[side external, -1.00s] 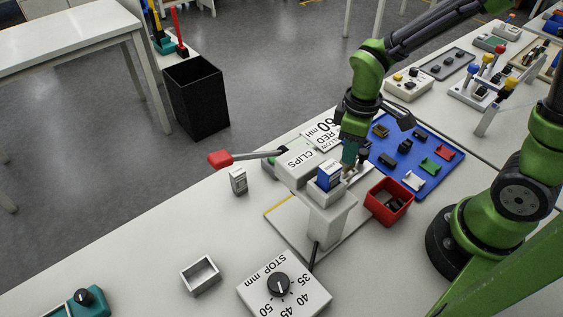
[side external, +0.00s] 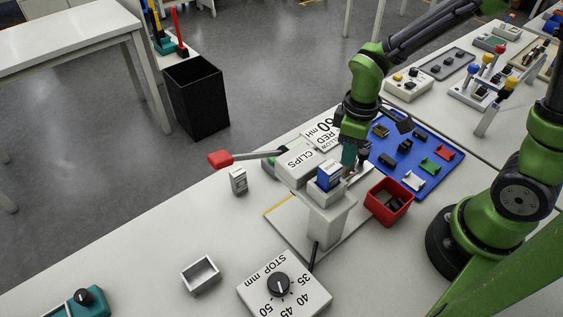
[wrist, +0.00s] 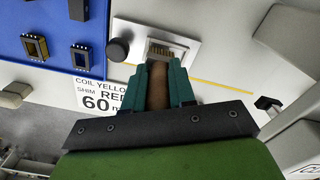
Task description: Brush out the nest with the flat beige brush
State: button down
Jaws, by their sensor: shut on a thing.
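My gripper (wrist: 160,88) is shut on the brush (wrist: 158,82), whose brown-beige body shows between the teal fingers in the wrist view. The far end of the brush is at a small rectangular nest (wrist: 174,50) with a row of fine light and dark lines, set on a pale plate (wrist: 128,28). I cannot tell whether bristles touch the nest floor. In the side view my gripper (side external: 349,156) points down just behind the blue box on the press-like fixture (side external: 329,215). The brush and nest are mostly hidden there.
A blue mat (side external: 440,150) with several small connectors lies to the right, a red bin (side external: 389,201) in front. Close by are the CLIPS box (side external: 299,160), a red-handled lever (side external: 220,159) and a STOP dial box (side external: 284,288).

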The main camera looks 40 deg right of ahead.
jog(key=shift+f, duration=0.45)
jog(key=shift+a, duration=0.15)
jog(key=shift+a+r, duration=0.1)
jog(key=shift+a, duration=0.55)
jog(key=shift+d, duration=0.15)
jog(key=shift+d, duration=0.65)
jog(key=shift+a, duration=0.15)
jog(key=shift+a, duration=0.65)
jog(key=shift+d, duration=0.15)
